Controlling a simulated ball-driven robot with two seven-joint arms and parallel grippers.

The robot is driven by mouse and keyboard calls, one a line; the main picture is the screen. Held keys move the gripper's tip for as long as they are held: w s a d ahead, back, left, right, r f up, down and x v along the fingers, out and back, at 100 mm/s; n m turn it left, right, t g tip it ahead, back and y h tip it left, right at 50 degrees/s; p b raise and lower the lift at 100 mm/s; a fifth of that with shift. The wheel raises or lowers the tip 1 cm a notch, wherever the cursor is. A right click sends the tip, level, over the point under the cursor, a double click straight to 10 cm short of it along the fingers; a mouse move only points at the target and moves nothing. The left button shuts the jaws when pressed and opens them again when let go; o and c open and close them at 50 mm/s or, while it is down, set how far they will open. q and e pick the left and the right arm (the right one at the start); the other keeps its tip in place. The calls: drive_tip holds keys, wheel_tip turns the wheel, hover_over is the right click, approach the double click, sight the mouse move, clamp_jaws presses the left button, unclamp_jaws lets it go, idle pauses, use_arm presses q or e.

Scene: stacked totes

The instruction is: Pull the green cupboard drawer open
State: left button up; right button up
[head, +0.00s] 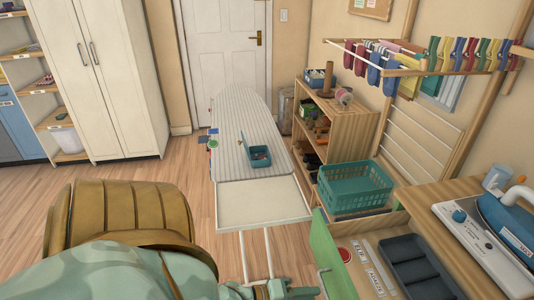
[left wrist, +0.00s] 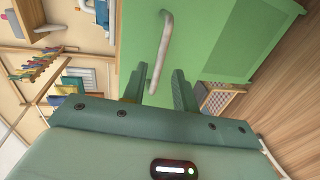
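The green cupboard drawer (head: 325,254) stands out from the wooden counter, its inside showing from above in the head view. In the left wrist view its green front (left wrist: 215,40) fills the upper middle, with a pale bar handle (left wrist: 164,45) on it. My left gripper (left wrist: 158,80) is at the handle, its two fingers apart on either side of the handle's near end; I see gaps between the bar and the fingers. In the head view the left gripper (head: 286,290) is at the bottom edge, just left of the drawer front. My right gripper is not in view.
The drawer holds a dark grey tray (head: 415,268) and labelled cards. A teal basket (head: 355,188) stands behind it. An iron (head: 505,225) rests on the counter (head: 425,205). An ironing board (head: 240,130) stands ahead. Wooden floor (head: 185,165) is clear to the left.

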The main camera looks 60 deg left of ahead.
use_arm(q)
drive_tip(key=p+v, duration=0.1)
drive_tip(key=v, duration=1)
drive_tip(key=shift+w, duration=0.1)
